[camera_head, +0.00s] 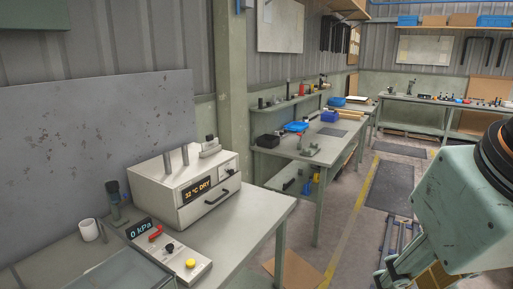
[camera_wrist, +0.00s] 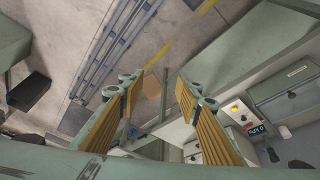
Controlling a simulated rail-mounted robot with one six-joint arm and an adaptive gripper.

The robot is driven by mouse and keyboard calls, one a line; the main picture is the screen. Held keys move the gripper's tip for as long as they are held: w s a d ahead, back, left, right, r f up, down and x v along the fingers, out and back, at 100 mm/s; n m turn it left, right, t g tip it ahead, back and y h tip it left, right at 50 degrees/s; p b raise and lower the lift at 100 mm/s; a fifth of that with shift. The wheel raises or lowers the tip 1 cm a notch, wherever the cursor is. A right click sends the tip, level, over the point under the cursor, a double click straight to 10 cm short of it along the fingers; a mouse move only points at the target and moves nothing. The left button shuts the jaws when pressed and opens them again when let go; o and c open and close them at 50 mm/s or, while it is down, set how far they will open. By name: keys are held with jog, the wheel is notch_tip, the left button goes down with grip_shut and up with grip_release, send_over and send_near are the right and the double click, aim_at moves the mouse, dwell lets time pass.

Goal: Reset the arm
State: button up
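My gripper (camera_wrist: 157,88) shows in the wrist view with its two yellow-padded fingers spread apart. Nothing is between them; the floor and a bench edge show through the gap. In the head view my pale green arm is at the right edge, out over the aisle and clear of the near bench. Part of my gripper, with a yellow pad, shows at the bottom right of that view, cut off by the frame edge.
The near bench (camera_head: 262,208) carries a white oven-like box (camera_head: 186,184) reading "32 °C DRY", a control box (camera_head: 183,262) with a yellow button, and a white cup (camera_head: 88,230). Another bench (camera_head: 310,145) stands beyond. Floor rails (camera_wrist: 118,45) run along the open aisle.

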jog(key=shift+s+a+f, duration=0.2)
jog(key=shift+s+f, duration=0.05)
jog(key=shift+s, duration=0.55)
jog(key=shift+s+a+f, duration=0.2)
jog(key=shift+s, duration=0.55)
